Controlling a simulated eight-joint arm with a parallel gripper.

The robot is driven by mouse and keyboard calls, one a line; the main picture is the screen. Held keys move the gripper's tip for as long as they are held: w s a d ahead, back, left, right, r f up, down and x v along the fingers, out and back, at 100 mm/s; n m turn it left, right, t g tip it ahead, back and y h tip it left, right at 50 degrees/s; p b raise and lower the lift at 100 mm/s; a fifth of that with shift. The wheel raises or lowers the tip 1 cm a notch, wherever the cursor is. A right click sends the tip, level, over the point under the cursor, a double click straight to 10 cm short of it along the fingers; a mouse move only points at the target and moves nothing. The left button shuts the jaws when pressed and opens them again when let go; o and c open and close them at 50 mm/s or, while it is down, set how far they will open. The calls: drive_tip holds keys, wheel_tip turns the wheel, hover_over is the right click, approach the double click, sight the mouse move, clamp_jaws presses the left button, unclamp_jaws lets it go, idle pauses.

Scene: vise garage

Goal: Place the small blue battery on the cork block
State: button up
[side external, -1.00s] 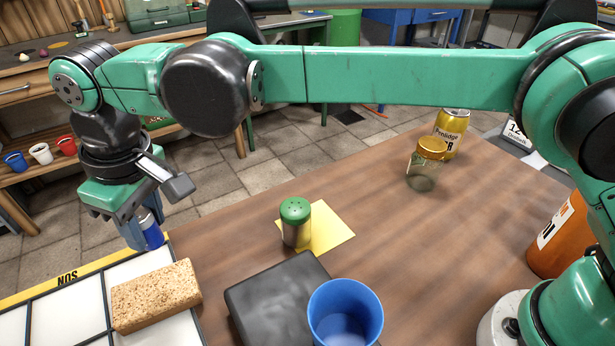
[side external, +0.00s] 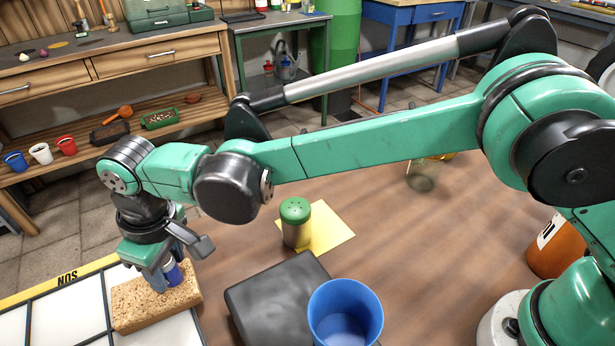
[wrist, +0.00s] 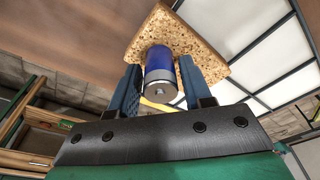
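The small blue battery (side external: 172,273) is between the fingers of my gripper (side external: 165,280), just over or on the cork block. In the wrist view the blue battery (wrist: 159,70) stands between the two finger pads of my gripper (wrist: 160,82), its silver end facing the camera. The fingers look closed around it. The speckled tan cork block (side external: 150,307) lies on the white-tiled tray at the lower left. It also shows behind the battery in the wrist view (wrist: 205,62). I cannot tell whether the battery touches the block.
A green-lidded shaker (side external: 295,222) stands on a yellow sheet (side external: 332,230) to the right of the block. A dark flat box (side external: 265,300) and a blue cup (side external: 345,312) are at the front. A glass jar (side external: 421,177) is partly hidden behind my arm.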

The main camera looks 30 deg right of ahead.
drive_tip(key=shift+o, duration=0.9)
wheel_tip(320, 180, up, 12)
drive_tip(key=s+d, duration=0.1)
drive_tip(key=w+d+r+m+t, duration=0.1)
drive_tip(key=w+d+r+m, duration=0.15)
drive_tip(key=d, duration=0.75)
drive_tip(key=s+d+f+m+t, duration=0.1)
drive_tip(key=s+d+f+m, duration=0.1)
drive_tip(key=d, duration=0.5)
drive_tip(key=s+d+f+m+t, duration=0.2)
drive_tip(key=s+d, duration=0.2)
drive_tip(key=d, duration=0.4)
drive_tip(key=s+d+f+m+t+h, duration=0.1)
drive_tip(key=s+d+f+m+t, duration=0.1)
drive_tip(key=d, duration=0.6)
drive_tip(key=shift+s, duration=0.4)
